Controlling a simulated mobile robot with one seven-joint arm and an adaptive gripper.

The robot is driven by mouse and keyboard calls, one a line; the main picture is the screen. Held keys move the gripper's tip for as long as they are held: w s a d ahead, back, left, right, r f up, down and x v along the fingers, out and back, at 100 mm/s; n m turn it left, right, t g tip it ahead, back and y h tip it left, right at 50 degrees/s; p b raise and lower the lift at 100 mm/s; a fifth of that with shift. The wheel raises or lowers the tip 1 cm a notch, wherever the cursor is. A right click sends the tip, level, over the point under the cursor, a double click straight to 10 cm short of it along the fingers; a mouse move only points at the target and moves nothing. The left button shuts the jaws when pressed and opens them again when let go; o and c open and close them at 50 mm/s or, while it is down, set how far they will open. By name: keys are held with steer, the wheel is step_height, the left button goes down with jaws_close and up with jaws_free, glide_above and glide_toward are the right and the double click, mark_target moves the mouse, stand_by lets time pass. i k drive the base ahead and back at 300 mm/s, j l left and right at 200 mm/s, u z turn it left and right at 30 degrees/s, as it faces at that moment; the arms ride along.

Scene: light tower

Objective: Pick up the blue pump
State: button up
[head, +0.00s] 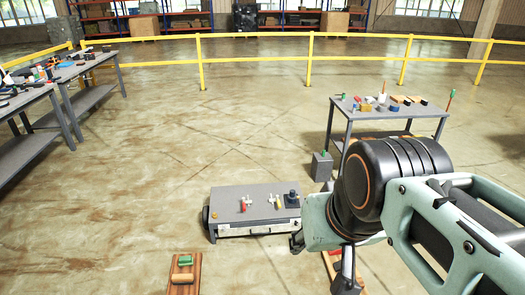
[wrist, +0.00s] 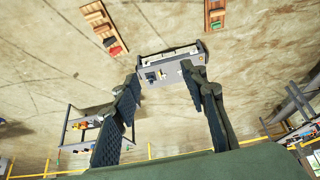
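The dark blue pump (head: 292,198) stands at the right end of the top of a low grey box-like bench (head: 228,205) on the floor in the head view. In the wrist view the bench (wrist: 188,64) is seen from above, and the small dark blue pump (wrist: 151,76) is on its left part. My gripper (wrist: 163,80) is open and empty, its two dark fingers spread wide. In the picture the pump lies between the fingertips, nearer the left one, but the bench looks well beyond them. My arm hangs at the right in the head view, close beside the bench.
A wooden board with a green block (head: 185,261) is in front. A cluttered table (head: 385,113) stands behind at right. Floor left of the bench is clear.

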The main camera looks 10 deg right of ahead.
mark_target(291, 201)
steer(key=i+l+z, duration=0.2)
steer(key=l, duration=0.15)
steer(key=l+z, duration=0.2)
steer(key=i+l+z, duration=0.1)
steer(key=l+z, duration=0.3)
steer(key=i+l+z, duration=0.2)
steer(key=l+z, duration=0.2)
steer(key=i+l+z, duration=0.2)
steer(key=z, duration=0.25)
steer(key=i+l+z, duration=0.25)
steer(key=z, duration=0.15)
steer(key=i+l+z, duration=0.25)
steer(key=i, duration=0.2)
steer(key=i+l+z, duration=0.1)
steer(key=i+z, duration=0.2)
steer(key=i, duration=0.15)
steer(key=i+u, duration=1.2)
steer(key=i+j+u, duration=0.1)
steer(key=u, duration=0.25)
steer(key=i+l+u, duration=0.1)
steer(key=i+u, duration=0.2)
steer(key=i+j+u, duration=0.1)
steer(key=i+u, duration=0.25)
steer(key=i, duration=0.15)
steer(key=i+u, duration=0.35)
steer(key=i+l, duration=0.05)
steer(key=i, duration=0.05)
